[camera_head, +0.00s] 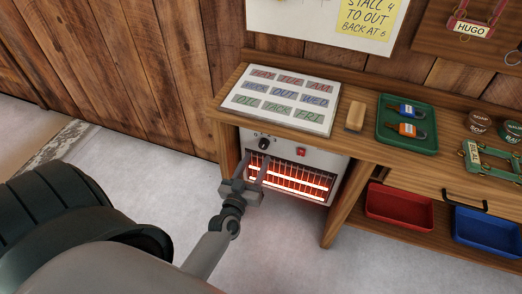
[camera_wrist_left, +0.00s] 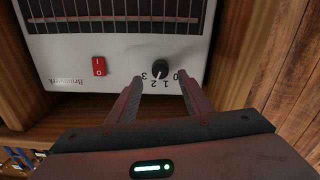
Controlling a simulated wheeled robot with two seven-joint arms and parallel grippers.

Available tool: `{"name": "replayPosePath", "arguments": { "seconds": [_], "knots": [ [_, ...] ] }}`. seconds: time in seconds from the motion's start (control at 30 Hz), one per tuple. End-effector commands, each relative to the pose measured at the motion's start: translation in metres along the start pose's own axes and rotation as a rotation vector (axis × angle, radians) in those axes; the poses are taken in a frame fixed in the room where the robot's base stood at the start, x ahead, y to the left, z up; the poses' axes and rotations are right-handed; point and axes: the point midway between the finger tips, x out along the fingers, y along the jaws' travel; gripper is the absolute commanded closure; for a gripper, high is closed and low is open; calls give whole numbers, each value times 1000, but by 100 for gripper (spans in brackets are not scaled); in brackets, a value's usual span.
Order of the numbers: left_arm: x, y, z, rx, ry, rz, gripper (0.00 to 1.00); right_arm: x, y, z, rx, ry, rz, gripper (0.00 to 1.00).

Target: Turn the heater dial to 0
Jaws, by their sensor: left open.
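The white heater (camera_head: 318,158) sits in the bench opening, its bars glowing orange-red. Its black dial (camera_head: 263,143) is at the upper left of its front panel. In the left wrist view the panel is upside down, and the dial (camera_wrist_left: 160,69) has the numbers 0 to 3 around it. Its pointer seems to face the numbers, but I cannot tell which one. My left gripper (camera_head: 256,157) is open in front of the heater. In the left wrist view its fingertips (camera_wrist_left: 160,78) stand either side of the dial, apparently not gripping it. My right gripper is not in view.
A red rocker switch (camera_wrist_left: 99,66) is beside the dial on the panel. The wooden bench (camera_head: 352,146) carries a lettered board (camera_head: 283,122), a wooden block (camera_head: 355,116) and a green tray (camera_head: 382,137). Red (camera_head: 400,211) and blue (camera_head: 486,236) bins sit below.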

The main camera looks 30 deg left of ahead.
Motion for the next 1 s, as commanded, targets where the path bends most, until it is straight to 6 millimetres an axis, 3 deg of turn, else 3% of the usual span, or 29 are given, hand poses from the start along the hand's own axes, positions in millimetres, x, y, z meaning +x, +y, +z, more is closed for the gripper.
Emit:
{"name": "replayPosePath", "arguments": {
  "seconds": [0.1, 0.33, 0.77, 0.93, 1.0],
  "knots": [
    [22, 0, 0, -1, 2, -1, 54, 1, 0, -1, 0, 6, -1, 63],
    [48, 0, 0, -1, 1, -1, 54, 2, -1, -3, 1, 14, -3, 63],
    [55, 0, 0, 0, 0, -1, 54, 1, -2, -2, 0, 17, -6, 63],
    [55, 0, 0, 0, 0, -1, 90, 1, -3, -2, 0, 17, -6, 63],
    [55, 0, 0, 0, 0, -1, 95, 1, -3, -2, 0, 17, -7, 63]
  ]
}}
